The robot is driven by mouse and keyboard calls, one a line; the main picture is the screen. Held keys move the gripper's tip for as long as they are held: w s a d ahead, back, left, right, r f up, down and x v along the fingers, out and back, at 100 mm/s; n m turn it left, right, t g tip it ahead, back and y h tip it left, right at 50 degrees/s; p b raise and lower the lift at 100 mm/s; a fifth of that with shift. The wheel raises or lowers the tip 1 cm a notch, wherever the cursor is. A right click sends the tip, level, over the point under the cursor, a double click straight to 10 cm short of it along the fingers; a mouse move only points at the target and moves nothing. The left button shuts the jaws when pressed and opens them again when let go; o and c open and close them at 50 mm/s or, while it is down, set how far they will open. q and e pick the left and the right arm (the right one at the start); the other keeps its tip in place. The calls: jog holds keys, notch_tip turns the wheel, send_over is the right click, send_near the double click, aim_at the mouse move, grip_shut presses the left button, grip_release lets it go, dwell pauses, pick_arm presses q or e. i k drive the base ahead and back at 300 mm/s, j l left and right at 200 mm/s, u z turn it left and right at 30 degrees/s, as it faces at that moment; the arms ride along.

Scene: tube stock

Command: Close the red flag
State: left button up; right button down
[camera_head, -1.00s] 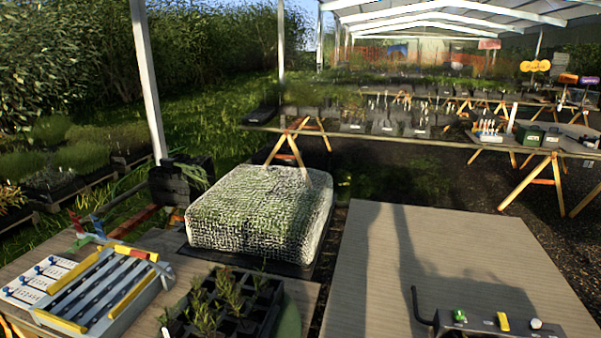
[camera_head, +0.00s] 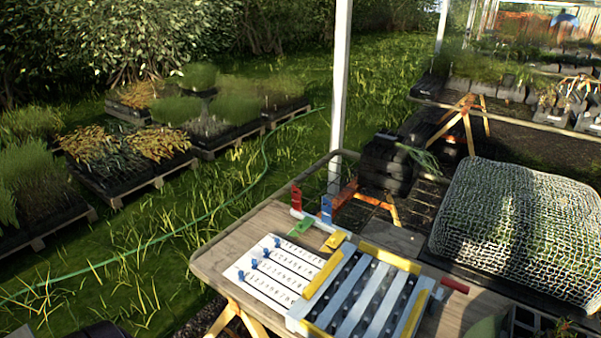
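The red flag (camera_head: 296,198) stands upright at the left end of a small pale pipe-like mount behind the number board, on the wooden table (camera_head: 235,240). A blue flag (camera_head: 326,208) also stands upright beside it. A green flag (camera_head: 301,227) lies low in front of the red one, and a yellow flag (camera_head: 335,241) lies low in front of the blue one. Neither of my grippers is in view, so nothing touches the flags.
A white board with blue pegs and numbers (camera_head: 275,268) lies beside a grey slatted tray with yellow edges (camera_head: 365,300). A red handle (camera_head: 454,285) sticks out at the tray's right. A net-covered block (camera_head: 520,230) stands right. A white post (camera_head: 340,90) rises behind the table.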

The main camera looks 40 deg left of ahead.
aim_at(295, 199)
jog(key=k+j+z, duration=0.1)
jog(key=j+z, duration=0.35)
jog(key=j, duration=1.35)
